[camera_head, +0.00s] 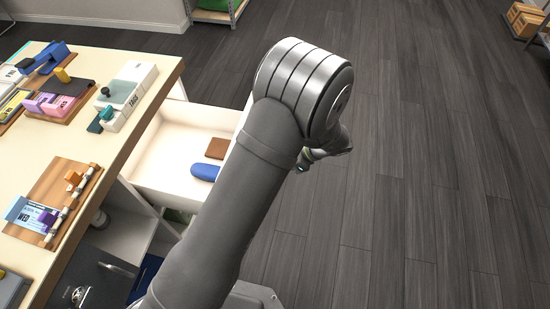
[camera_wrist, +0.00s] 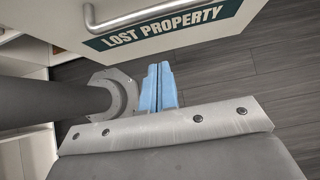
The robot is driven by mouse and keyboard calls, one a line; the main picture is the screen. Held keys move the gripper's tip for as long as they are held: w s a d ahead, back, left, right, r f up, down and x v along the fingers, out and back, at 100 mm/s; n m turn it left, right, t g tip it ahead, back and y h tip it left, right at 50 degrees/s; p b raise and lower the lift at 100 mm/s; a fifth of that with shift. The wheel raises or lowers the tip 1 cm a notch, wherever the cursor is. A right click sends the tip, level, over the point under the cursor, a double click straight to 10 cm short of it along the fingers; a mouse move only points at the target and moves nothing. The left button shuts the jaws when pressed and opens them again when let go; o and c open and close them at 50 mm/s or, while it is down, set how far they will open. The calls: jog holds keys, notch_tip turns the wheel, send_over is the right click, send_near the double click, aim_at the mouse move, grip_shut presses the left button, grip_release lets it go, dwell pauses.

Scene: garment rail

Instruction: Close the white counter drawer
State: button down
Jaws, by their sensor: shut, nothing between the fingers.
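The white drawer (camera_head: 175,160) is pulled out from the counter in the head view. A brown item and a blue item lie inside it. My arm hides its right part. In the wrist view, the white drawer front (camera_wrist: 70,12) fills the top, with a metal bar handle (camera_wrist: 135,18) and a dark green LOST PROPERTY label. My gripper (camera_wrist: 159,72) has light blue fingers pressed together, empty, just below the label. I cannot tell if they touch the front. In the head view, part of the gripper end shows beyond my arm, on the outer side of the drawer.
The counter top (camera_head: 110,140) at left bears stamps, small boxes and a wooden tray (camera_head: 75,175). Open shelves with a dark box lie under it. The dark plank floor (camera_head: 430,160) at right is clear. A shelf rack (camera_head: 218,12) stands at the back, and boxes at top right.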

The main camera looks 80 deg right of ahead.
jog(key=w+f, duration=0.5)
jog(key=w, duration=0.4)
jog(key=shift+w+f, duration=0.3)
jog(key=w, duration=2.9)
